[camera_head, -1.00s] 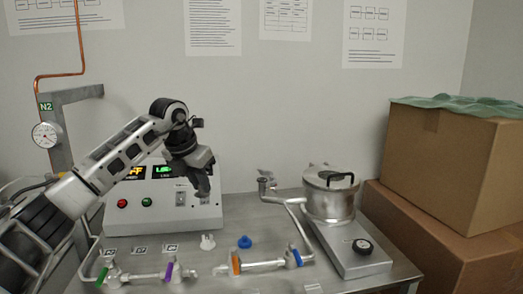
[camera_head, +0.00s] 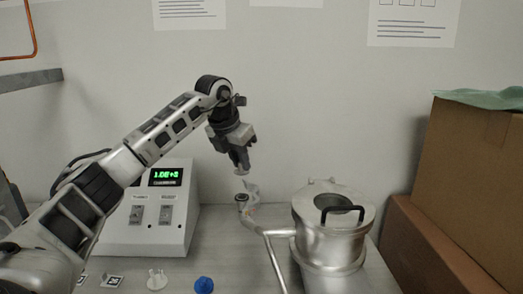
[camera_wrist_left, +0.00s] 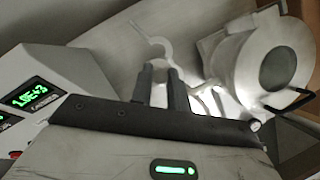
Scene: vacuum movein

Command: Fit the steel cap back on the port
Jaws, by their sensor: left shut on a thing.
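My left gripper (camera_head: 240,158) is above the open upright end of the bent steel pipe, the port (camera_head: 242,198), and apart from it. It is shut on the small grey steel cap (camera_head: 241,170), mostly hidden by the fingers. In the left wrist view my left gripper's two dark fingers (camera_wrist_left: 162,82) have a narrow gap, and the cap cannot be made out clearly. A pale clamp-like piece (camera_head: 252,187) shows just behind the port; a pale ring shape (camera_wrist_left: 160,47) appears beyond the fingers in the wrist view. My right gripper is not in view.
A steel vessel (camera_head: 331,215) with a black handle stands right of the port. A controller box (camera_head: 150,222) with a green display stands left. A white fitting (camera_head: 157,279) and a blue cap (camera_head: 203,285) lie in front. Cardboard boxes (camera_head: 465,165) fill the right side.

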